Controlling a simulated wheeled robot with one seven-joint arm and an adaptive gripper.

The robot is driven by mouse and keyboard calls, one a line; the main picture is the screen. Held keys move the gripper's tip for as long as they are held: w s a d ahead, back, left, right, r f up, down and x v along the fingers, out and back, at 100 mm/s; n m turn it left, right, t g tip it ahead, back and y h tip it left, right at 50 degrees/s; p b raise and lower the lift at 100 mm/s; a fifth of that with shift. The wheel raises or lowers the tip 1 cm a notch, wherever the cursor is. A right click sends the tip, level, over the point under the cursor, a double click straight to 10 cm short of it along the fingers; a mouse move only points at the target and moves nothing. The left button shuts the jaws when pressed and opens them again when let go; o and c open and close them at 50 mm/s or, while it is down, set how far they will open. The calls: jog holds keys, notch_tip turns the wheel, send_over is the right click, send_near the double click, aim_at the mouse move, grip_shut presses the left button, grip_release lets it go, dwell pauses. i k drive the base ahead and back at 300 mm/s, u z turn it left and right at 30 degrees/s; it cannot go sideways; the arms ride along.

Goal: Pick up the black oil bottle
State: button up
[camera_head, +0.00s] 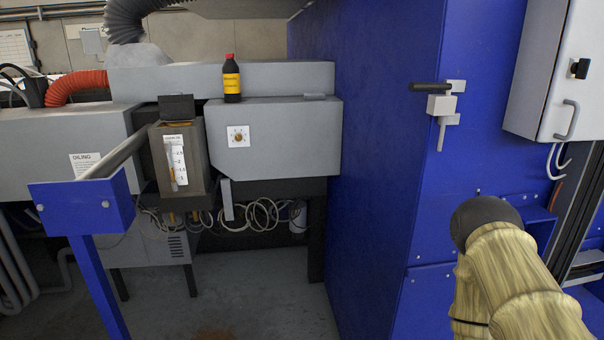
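The black oil bottle (231,78) has a red cap and a yellow label. It stands upright on the grey machine housing (290,120), near the left end of its upper ledge. Nothing is touching the bottle and its front is fully visible. My gripper is not in view. A tan, sleeve-covered part with a dark rounded end at the lower right looks like my arm, well apart from the bottle.
An open-topped oil container (190,165) with a level scale stands below and left of the bottle. A blue post with a box-like top (85,205) is at front left. A tall blue cabinet (365,120) with a latch handle (440,105) rises to the right. Floor shows between them.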

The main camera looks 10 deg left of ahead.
aim_at(232, 86)
jog(key=u, duration=0.65)
jog(key=i, duration=1.5)
jog(key=u, duration=0.4)
